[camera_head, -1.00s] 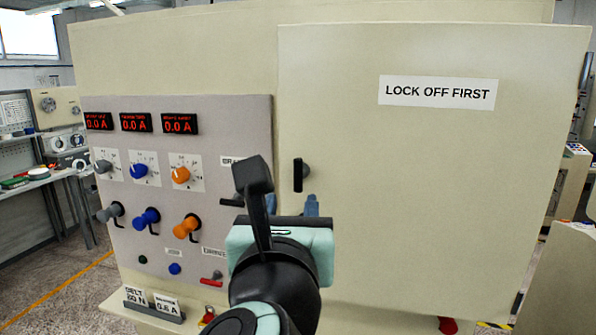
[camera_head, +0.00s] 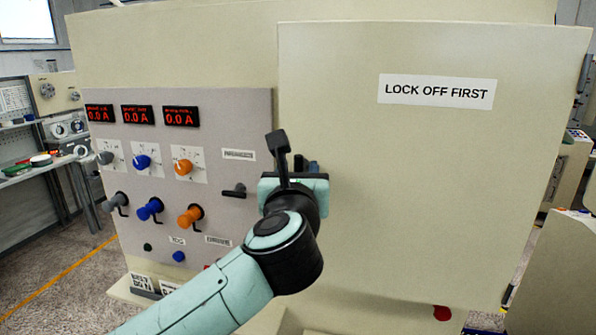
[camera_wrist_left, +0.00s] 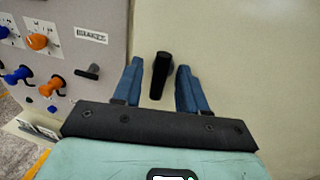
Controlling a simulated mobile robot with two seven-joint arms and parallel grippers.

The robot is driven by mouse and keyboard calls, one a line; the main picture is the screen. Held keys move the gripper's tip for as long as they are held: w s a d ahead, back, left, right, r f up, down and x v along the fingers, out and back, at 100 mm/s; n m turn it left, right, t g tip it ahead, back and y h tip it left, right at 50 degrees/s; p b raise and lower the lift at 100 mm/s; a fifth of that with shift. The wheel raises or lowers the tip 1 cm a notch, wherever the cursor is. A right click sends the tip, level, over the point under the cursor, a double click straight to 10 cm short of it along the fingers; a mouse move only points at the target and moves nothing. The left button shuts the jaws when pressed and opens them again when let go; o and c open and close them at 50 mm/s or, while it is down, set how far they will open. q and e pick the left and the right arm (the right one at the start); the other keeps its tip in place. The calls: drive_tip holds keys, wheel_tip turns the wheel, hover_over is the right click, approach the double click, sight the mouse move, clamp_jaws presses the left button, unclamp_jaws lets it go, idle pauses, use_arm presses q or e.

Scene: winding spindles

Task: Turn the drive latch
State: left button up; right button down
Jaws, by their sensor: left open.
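The black latch handle (camera_wrist_left: 160,78) on the large cream door (camera_head: 420,200) stands roughly upright, tilted slightly in the left wrist view. My left gripper (camera_wrist_left: 160,68) is open, with one blue finger on each side of the handle and a visible gap to each. In the head view the same left gripper (camera_head: 305,168) is in front of the door's left edge and hides most of the handle. Whether the fingers touch the door cannot be told. My right gripper is not in view.
Left of the door, a grey panel (camera_head: 215,120) carries red displays, coloured knobs, several levers and small buttons. A black lever (camera_head: 234,191) projects close to the left of my gripper. A "LOCK OFF FIRST" label (camera_head: 437,91) is on the door. The door face to the right is clear.

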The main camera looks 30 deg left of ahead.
use_arm(q)
clamp_jaws()
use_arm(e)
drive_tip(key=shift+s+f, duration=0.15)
use_arm(q)
drive_tip(key=m+t+h, duration=0.1)
drive_tip(key=m, duration=0.5)
drive_tip(key=m+t+h, duration=0.1)
drive_tip(key=m, duration=0.6)
drive_tip(key=m+t, duration=0.1)
drive_tip(key=m, duration=0.6)
drive_tip(key=shift+s+f+h, duration=0.1)
drive_tip(key=shift+f+h, duration=0.1)
drive_tip(key=shift+h, duration=0.2)
drive_tip(key=shift+m, duration=0.3)
unclamp_jaws()
drive_tip(key=shift+f, duration=0.1)
